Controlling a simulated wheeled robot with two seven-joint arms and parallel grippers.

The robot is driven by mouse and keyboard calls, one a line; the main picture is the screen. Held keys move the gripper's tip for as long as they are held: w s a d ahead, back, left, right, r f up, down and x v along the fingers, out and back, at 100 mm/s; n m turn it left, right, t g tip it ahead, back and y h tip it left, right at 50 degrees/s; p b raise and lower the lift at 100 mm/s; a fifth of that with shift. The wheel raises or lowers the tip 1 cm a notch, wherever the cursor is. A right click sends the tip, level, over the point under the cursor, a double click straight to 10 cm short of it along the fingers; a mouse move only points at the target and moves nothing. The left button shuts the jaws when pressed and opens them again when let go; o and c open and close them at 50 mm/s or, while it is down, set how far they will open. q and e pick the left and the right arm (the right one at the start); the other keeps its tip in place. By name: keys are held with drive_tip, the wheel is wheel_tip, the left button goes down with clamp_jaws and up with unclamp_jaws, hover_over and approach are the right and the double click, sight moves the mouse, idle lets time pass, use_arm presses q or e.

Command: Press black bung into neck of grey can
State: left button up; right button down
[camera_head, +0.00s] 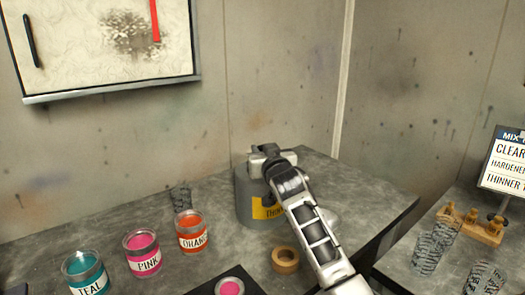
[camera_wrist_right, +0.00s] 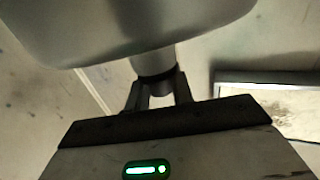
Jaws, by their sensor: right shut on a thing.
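The grey can (camera_head: 246,205) with a yellow label stands upright on the grey bench, near its back edge. My right gripper (camera_head: 266,153) is at the top of the can, its arm reaching in from the lower right. In the right wrist view, the can body (camera_wrist_right: 130,28) fills the top and its neck (camera_wrist_right: 152,58) points down the picture. My right gripper (camera_wrist_right: 160,92) is shut on the black bung (camera_wrist_right: 157,79), which is in line with the neck and appears to meet its mouth. How deep it sits cannot be told. My left gripper is not in view.
Teal (camera_head: 86,274), pink (camera_head: 142,253) and orange (camera_head: 191,232) paint tins stand left of the can. A tape roll (camera_head: 285,260) lies in front. A side bench at right holds clear cups (camera_head: 434,248) and a wooden rack (camera_head: 470,228).

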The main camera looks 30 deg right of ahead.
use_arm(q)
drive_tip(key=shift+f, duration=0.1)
use_arm(e)
drive_tip(key=shift+f, duration=0.3)
drive_tip(key=c, duration=1.1)
unclamp_jaws()
drive_tip(key=shift+s, duration=0.1)
use_arm(q)
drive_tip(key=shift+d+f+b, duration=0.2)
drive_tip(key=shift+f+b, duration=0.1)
drive_tip(key=shift+b, duration=0.75)
use_arm(e)
drive_tip(key=v, duration=1.5)
drive_tip(key=shift+s+r, duration=0.15)
drive_tip(key=shift+s, duration=0.25)
